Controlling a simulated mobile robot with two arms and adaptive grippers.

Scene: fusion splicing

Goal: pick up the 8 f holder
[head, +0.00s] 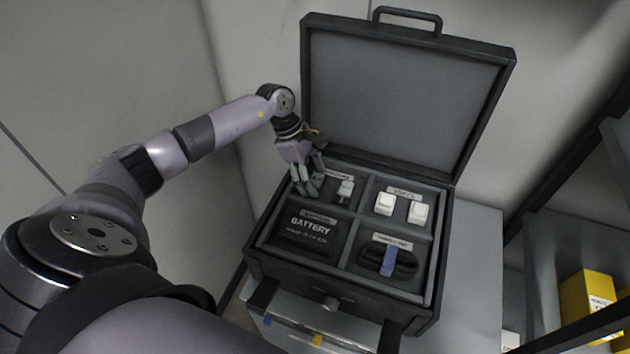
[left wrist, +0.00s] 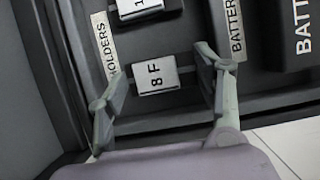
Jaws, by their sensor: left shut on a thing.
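My left gripper (head: 305,189) reaches down into the upper left compartment of the open case (head: 437,205). In the left wrist view, its two fingers stand on either side of the 8 F holder (left wrist: 157,77), a small white block on a dark base, and it is shut on it. The holder is still low in the compartment marked HOLDERS. In the head view the fingers hide it. Another white holder (head: 345,188) sits beside it in the same compartment, partly cut off in the left wrist view (left wrist: 148,8). My right gripper is not in view.
The case lid (head: 400,95) stands open at the back. Other compartments hold a battery (head: 308,230), two white blocks (head: 385,204) and a dark coiled item with a blue strap (head: 389,261). Yellow boxes (head: 588,292) are on a shelf at right. Grey table is free right of the case.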

